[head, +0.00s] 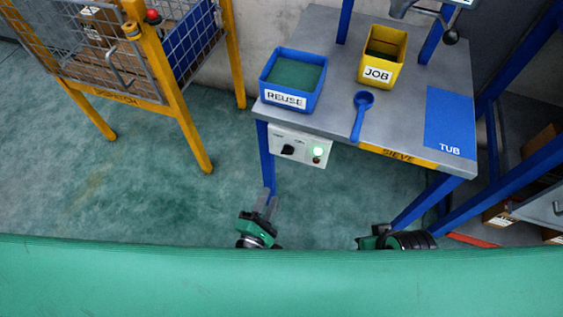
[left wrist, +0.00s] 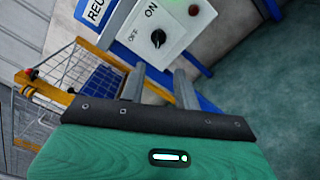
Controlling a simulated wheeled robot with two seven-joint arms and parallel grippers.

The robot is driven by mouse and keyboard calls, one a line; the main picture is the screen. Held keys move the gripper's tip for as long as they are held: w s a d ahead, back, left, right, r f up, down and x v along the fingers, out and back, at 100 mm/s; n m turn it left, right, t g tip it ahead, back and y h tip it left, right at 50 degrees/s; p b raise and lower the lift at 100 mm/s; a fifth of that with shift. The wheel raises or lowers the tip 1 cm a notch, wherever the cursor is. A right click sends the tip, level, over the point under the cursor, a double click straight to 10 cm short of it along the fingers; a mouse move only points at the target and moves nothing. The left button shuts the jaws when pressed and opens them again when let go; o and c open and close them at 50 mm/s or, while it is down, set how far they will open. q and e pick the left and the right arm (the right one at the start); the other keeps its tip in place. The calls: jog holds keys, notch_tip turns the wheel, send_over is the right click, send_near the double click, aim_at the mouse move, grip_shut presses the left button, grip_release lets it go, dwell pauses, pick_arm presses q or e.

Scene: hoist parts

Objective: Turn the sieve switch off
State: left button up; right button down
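The sieve switch is a black rotary knob (head: 288,150) on a white control box (head: 305,136) under the front left edge of the sieve table. A lit green lamp (head: 318,151) and a dull red one (head: 316,161) sit to its right. In the left wrist view the knob (left wrist: 158,38) lies between OFF and ON labels; its exact pointing is hard to tell. My left gripper (head: 267,201) is below the box, apart from it, and its two fingers (left wrist: 159,86) are spread and empty. My right gripper (head: 368,241) is low at centre right, its fingers unclear.
The sieve table (head: 335,125) bears a blue REUSE bin (head: 293,102), a yellow JOB bin (head: 376,74), a blue scoop (head: 360,117) and a blue TUB mat (head: 449,115). A yellow-framed cage (head: 168,88) stands left. Floor between is clear.

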aim_at(286, 154)
pick_arm(q)
jog(key=x, duration=1.4)
jog(key=shift+s, duration=0.1)
grip_shut()
